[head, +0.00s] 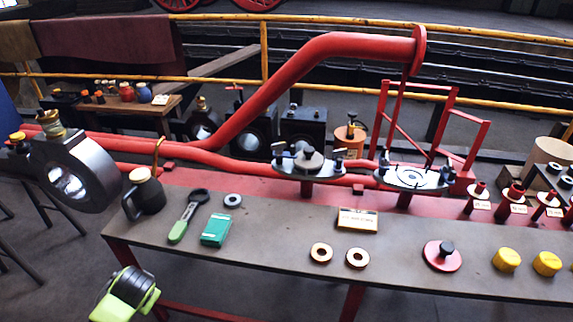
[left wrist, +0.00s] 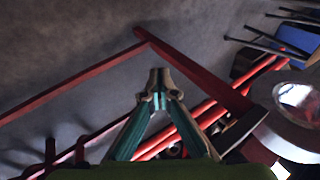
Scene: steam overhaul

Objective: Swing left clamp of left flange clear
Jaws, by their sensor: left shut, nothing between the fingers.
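The left flange (head: 308,163) sits on the red pipework behind the workbench, with a dark round piece on top. Its left clamp (head: 281,151) is a small dark part on the flange's left side. It looks upright, but is too small to tell whether it is tight. A dark clamp (head: 339,156) stands on the right side. My left gripper is shut and empty in the left wrist view (left wrist: 158,80), pointing at the floor and red frame bars. In the head view, my green and black left wrist is low at the left, well away from the flange. My right gripper is not in view.
The bench (head: 300,225) carries a black oil can (head: 146,194), a green-handled tool (head: 189,214), a green box (head: 216,229), rings and yellow caps. A large dark round housing (head: 77,170) stands at the left. The right flange (head: 413,178) is nearby.

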